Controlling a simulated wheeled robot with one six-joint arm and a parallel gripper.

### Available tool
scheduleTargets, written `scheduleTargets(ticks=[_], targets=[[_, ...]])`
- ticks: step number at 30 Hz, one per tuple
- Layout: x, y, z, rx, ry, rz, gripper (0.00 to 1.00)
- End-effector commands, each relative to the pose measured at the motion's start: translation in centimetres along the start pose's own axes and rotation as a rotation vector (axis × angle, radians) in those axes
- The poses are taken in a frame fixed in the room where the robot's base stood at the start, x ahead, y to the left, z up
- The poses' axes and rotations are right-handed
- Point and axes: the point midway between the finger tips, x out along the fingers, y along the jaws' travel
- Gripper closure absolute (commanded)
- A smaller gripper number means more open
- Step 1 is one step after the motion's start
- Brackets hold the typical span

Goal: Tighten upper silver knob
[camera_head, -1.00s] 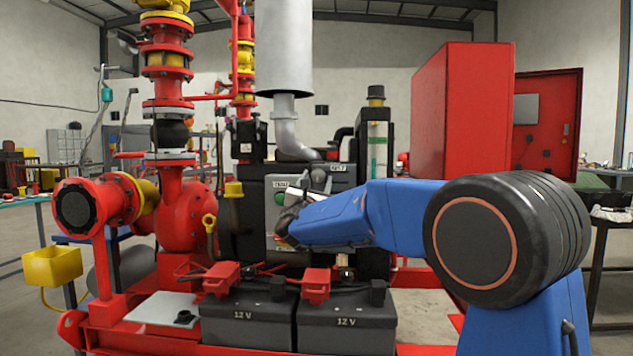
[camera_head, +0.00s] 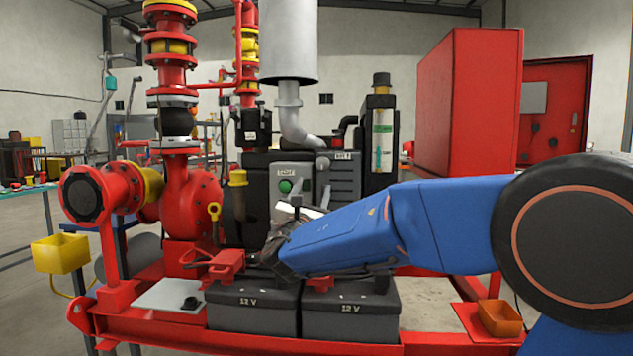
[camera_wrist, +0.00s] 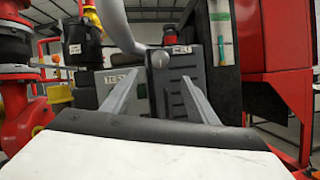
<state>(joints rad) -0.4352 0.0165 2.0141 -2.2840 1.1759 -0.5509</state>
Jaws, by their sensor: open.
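The upper silver knob (camera_head: 322,162) is on the dark engine panel, beside a small label plate and below the bent exhaust pipe. It also shows in the wrist view (camera_wrist: 159,58) as a rounded grey knob near the middle. My gripper (camera_wrist: 161,80) is open and empty, its two grey fingers pointing toward the panel. In the wrist view the knob appears between and slightly above the fingertips, apart from them. In the head view my blue arm reaches in from the right, with the wrist below the knob; the fingertips are hard to make out there.
A grey box with a green button (camera_head: 286,186) sits left of the knob. Black 12 V batteries (camera_head: 253,311) with red terminal covers lie below my wrist. A tall red cabinet (camera_head: 470,100) stands to the right. The exhaust pipe (camera_head: 295,118) hangs above.

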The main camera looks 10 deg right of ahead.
Motion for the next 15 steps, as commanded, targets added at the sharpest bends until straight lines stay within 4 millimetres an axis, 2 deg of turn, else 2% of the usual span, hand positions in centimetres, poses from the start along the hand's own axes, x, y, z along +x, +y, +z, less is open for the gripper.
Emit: scheduleTargets(ticks=[1,6,15], targets=[[-1.0,0.1,0.0,0.001,0.001,0.002,0.47],[-3.3,0.1,0.0,0.0,0.002,0.003,0.47],[-4.5,0.0,0.0,0.0,0.0,0.0,0.47]])
